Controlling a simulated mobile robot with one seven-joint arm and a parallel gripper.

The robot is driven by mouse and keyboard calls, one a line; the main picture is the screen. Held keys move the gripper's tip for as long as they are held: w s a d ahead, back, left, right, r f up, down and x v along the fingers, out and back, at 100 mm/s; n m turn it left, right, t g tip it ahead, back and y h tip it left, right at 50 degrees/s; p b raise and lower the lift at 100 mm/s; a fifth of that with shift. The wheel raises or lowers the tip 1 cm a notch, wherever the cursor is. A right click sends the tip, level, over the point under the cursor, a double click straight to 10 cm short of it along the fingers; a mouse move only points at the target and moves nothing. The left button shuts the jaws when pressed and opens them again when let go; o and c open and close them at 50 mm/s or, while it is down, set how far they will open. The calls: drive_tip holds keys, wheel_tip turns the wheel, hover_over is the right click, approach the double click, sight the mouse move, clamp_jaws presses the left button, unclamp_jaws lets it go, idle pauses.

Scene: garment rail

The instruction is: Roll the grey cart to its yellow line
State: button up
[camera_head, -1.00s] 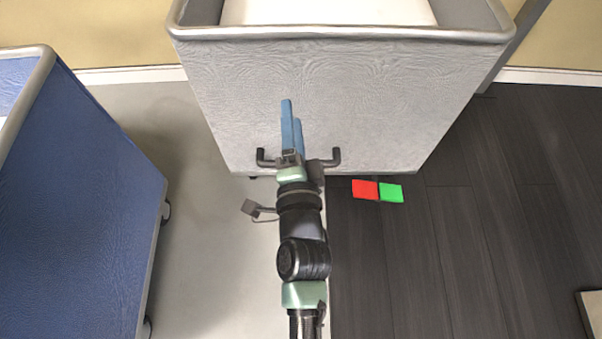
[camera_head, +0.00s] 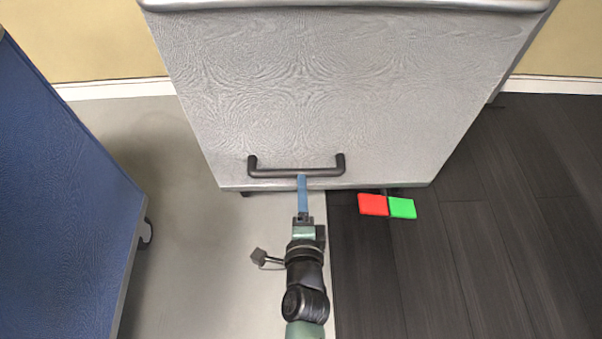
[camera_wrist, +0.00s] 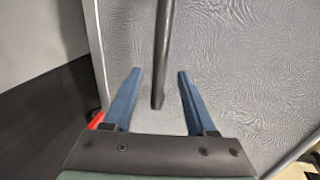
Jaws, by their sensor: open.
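The grey cart (camera_head: 330,90) stands ahead of me, with its grained front face toward me. Its dark bar handle (camera_head: 270,173) runs across the lower part of that face. My gripper (camera_head: 302,178) is at the handle's middle, with its blue fingers pointing at the cart. In the wrist view, my gripper (camera_wrist: 159,72) is open, and the handle (camera_wrist: 164,50) shows between the two fingers, not clamped. I cannot tell how deep the bar sits between them. No yellow line shows in either current view.
A blue cart (camera_head: 55,190) stands close on the left, with a caster at its lower edge. A red patch (camera_head: 373,205) and a green patch (camera_head: 402,208) lie at the grey cart's foot. Pale floor (camera_head: 200,270) and dark planks (camera_head: 500,240) are clear in front.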

drive_tip(key=x, duration=0.6)
drive_tip(key=shift+w+b, duration=0.25)
drive_tip(key=shift+b, duration=0.05)
drive_tip(key=shift+c, duration=0.4)
clamp_jaws()
idle(0.8)
